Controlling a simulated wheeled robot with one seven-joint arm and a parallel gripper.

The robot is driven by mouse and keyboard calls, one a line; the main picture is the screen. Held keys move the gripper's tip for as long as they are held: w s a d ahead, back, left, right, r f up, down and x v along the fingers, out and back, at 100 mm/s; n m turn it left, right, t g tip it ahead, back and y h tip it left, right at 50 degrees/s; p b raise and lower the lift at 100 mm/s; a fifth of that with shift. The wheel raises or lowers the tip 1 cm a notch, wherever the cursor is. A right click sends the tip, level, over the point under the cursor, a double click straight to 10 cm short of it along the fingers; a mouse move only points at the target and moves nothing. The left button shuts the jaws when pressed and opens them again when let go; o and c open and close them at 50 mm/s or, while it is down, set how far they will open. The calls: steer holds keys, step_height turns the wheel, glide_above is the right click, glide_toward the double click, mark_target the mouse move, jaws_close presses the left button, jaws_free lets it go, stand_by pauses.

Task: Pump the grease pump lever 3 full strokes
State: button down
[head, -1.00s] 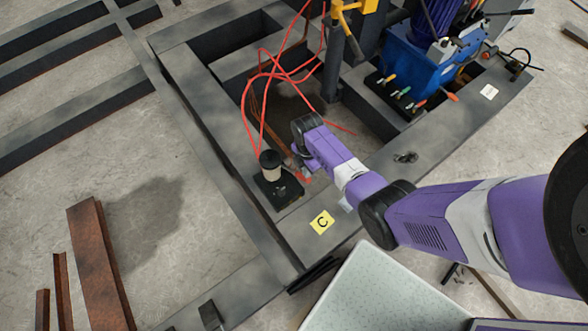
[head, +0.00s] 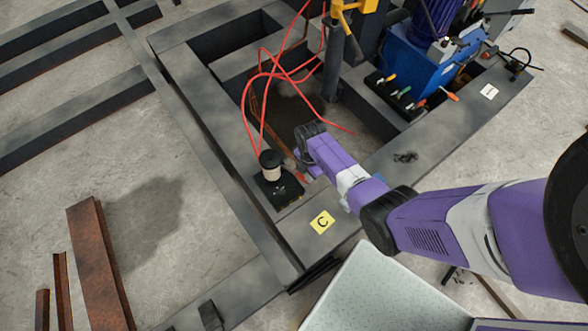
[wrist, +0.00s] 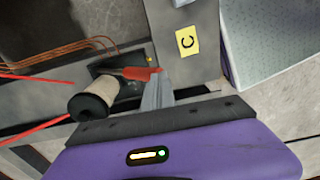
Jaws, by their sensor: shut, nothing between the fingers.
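The grease pump has a cream reservoir with a black cap (head: 270,165) on a black base (head: 280,190), standing on the steel frame. The reservoir also shows in the wrist view (wrist: 93,103). Its red lever (wrist: 135,73) lies roughly level there, running right from the pump body. In the head view only a small bit of red shows beside my wrist. My gripper (wrist: 155,78) is shut and empty, its fingertips right at the lever's right end. I cannot tell whether they touch it. In the head view the fingers are mostly hidden by my wrist.
Red hoses (head: 262,95) loop above the pump toward the back. A yellow "C" label (head: 321,222) is on the frame beside the pump. A blue hydraulic unit (head: 418,62) stands at the back right, with several coloured-handled tools nearby. Rusty steel (head: 97,260) lies at left.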

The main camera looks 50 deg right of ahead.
steer(key=shift+s+f, duration=0.15)
steer(key=shift+f, duration=0.05)
steer(key=shift+s+a+f, duration=0.2)
steer(key=shift+s+f, duration=0.25)
steer(key=shift+f, duration=0.1)
stand_by(0.3)
steer(key=shift+s+a+f+b, duration=0.1)
steer(key=shift+s+f+b, duration=0.2)
steer(key=shift+s+f, duration=0.15)
steer(key=shift+f, duration=0.15)
steer(key=shift+s+a+f, duration=0.1)
steer(key=shift+s+f, duration=0.2)
steer(key=shift+f, duration=0.3)
